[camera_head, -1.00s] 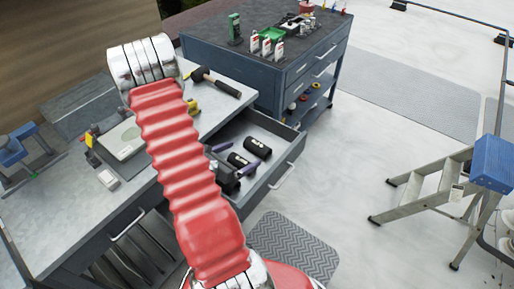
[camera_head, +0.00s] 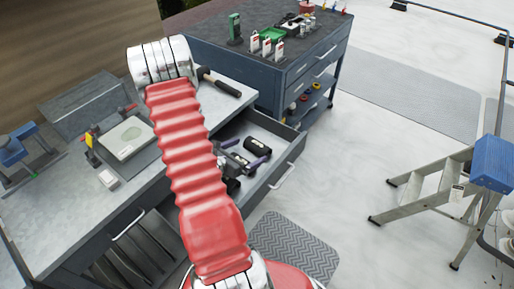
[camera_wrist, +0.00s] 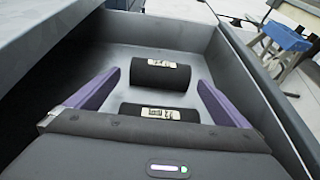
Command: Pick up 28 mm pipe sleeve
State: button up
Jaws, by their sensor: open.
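Two black cylinders with white labels, which look like pipe sleeves, lie in the open grey drawer (camera_head: 284,172). The farther sleeve (camera_wrist: 160,78) lies crosswise between the tips of my purple fingers in the wrist view, with a gap on each side. It also shows in the head view (camera_head: 257,145). The nearer sleeve (camera_wrist: 160,112) is partly hidden behind my gripper body. The labels are too small to read, so I cannot tell which is 28 mm. My gripper (camera_wrist: 158,84) is open and empty, over the drawer; its height above the sleeves is unclear.
A blue tool cabinet (camera_head: 280,65) stands behind the drawer. A stepladder (camera_head: 450,185) is at right; floor between is clear.

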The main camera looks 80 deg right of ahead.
aim_at(254, 148)
jog(key=shift+x, duration=1.9)
jog(key=shift+r, duration=0.1)
jog(key=shift+c, duration=0.3)
jog(key=c, duration=0.9)
jog(key=shift+o, duration=0.2)
notch_tip(254, 148, up, 10)
